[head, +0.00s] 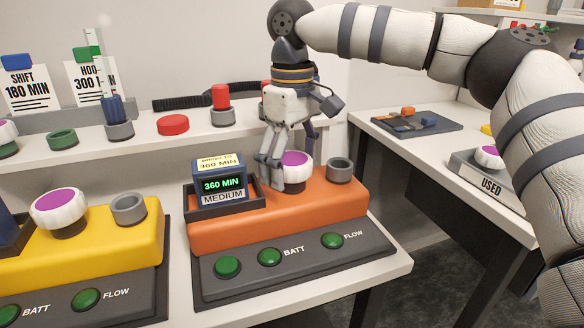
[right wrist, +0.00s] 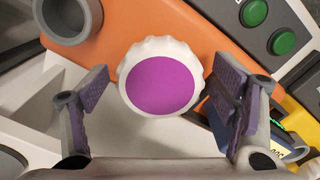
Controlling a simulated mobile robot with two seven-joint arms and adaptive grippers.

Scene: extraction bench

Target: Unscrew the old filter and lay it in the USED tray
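The orange unit (head: 290,215) on the bench carries a white, scalloped filter with a purple top (head: 294,170). My right gripper (head: 276,160) reaches down at this filter from above. In the right wrist view the filter (right wrist: 160,84) lies between the two spread fingers of my right gripper (right wrist: 158,92), with a gap on both sides. The USED tray (head: 488,184) stands on the side table at right, with another white and purple filter (head: 488,156) in it. My left gripper is out of view.
A grey socket (head: 340,170) and a display box reading 360 MIN (head: 222,184) flank the filter. A yellow unit (head: 100,250) with a similar filter (head: 60,208) stands at left. A shelf behind holds coloured caps. A dark tray (head: 415,124) lies on the side table.

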